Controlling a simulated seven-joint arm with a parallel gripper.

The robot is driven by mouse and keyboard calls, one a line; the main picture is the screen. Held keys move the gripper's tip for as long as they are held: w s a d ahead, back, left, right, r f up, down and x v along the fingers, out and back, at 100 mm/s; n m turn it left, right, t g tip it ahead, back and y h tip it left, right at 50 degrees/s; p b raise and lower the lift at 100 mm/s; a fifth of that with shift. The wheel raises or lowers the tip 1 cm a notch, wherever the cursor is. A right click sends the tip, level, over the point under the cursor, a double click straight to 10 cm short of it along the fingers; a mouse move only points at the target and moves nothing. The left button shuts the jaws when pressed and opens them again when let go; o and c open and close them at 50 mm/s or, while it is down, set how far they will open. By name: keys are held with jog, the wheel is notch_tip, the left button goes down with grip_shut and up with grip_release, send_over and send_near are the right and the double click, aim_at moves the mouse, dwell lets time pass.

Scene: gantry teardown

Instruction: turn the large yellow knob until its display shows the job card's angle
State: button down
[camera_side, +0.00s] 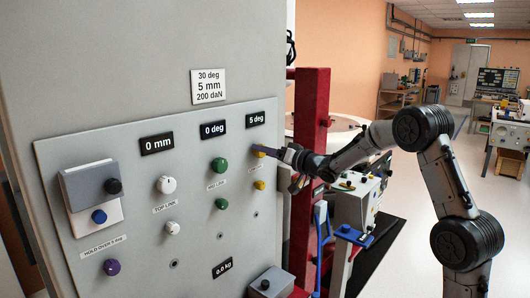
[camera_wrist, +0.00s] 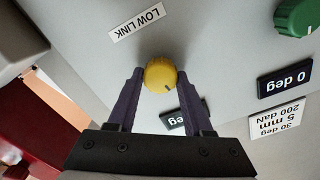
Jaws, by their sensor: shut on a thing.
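The large yellow knob (camera_side: 258,153) is at the right of the grey panel, mostly behind my gripper (camera_side: 266,150). In the wrist view, the yellow knob (camera_wrist: 160,75) sits between the two purple fingers of my gripper (camera_wrist: 161,76), one on each side, with a dark mark on its lower right rim. The display (camera_side: 254,119) above the knob reads "5 deg"; in the wrist view, the display (camera_wrist: 170,121) is upside down and partly covered by a finger. The job card (camera_side: 208,86) reads 30 deg, 5 mm, 200 daN.
A smaller yellow knob (camera_side: 259,185) sits just below. Green knobs (camera_side: 220,165) are to the left under a "0 deg" display (camera_side: 213,129); white knobs (camera_side: 166,184) are farther left. A red post (camera_side: 306,150) stands right of the panel. A grey box (camera_side: 271,283) is below.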

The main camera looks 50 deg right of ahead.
jog(key=shift+a+f+n, duration=0.1)
jog(key=shift+a+n, duration=0.05)
jog(key=shift+n, duration=5.1)
jog(key=shift+a+f+n, duration=0.1)
jog(key=shift+a+n, duration=0.05)
jog(key=shift+n, duration=5.1)
jog(key=shift+c, duration=1.5)
grip_release()
jog(key=shift+r, duration=0.1)
